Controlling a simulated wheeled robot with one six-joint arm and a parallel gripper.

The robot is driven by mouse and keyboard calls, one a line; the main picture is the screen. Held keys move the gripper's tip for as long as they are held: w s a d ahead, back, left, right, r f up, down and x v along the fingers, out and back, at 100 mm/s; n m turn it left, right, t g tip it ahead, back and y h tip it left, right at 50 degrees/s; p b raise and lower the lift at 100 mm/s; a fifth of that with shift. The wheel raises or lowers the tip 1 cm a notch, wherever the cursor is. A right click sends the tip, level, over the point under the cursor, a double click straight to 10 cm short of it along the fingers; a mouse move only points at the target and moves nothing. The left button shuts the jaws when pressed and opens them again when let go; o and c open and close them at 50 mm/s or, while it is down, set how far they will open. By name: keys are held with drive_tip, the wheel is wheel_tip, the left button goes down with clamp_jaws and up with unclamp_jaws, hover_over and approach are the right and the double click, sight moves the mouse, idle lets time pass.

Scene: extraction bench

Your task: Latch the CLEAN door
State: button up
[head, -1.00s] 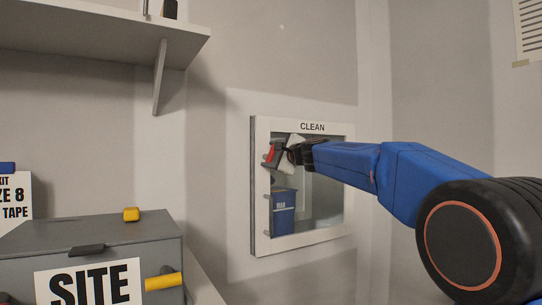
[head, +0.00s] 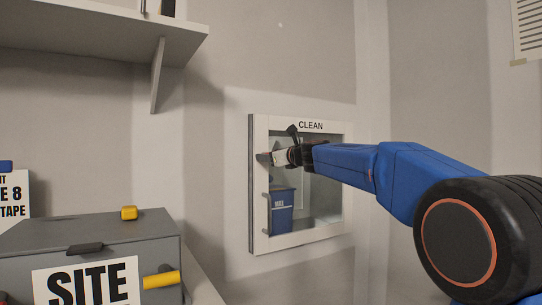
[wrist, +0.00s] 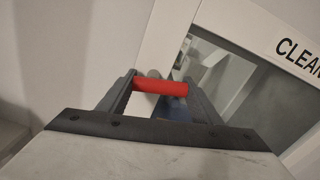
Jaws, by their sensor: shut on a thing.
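The CLEAN door (head: 340,232) is a white-framed window in the wall, labelled CLEAN (head: 311,126). Its frame and label also show in the wrist view (wrist: 290,30). My gripper (head: 280,157) is at the upper left of the door frame. In the wrist view my gripper (wrist: 160,90) has its two fingers on either side of a red handle (wrist: 160,87) and is shut on it. The handle lies across between the fingers, close to the frame's left side. In the head view the red handle is hidden by the gripper.
A blue bin (head: 282,212) shows through the glass. A grey SITE box (head: 130,240) with yellow parts stands at the lower left. A shelf (head: 90,40) with a bracket (head: 156,78) is above it.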

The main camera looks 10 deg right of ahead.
drive_tip(key=shift+f+m, duration=0.15)
drive_tip(key=shift+m, duration=0.95)
drive_tip(key=o, duration=1.1)
drive_tip(key=shift+c, duration=0.2)
drive_tip(key=v, duration=1.7)
drive_tip(key=shift+s, duration=0.15)
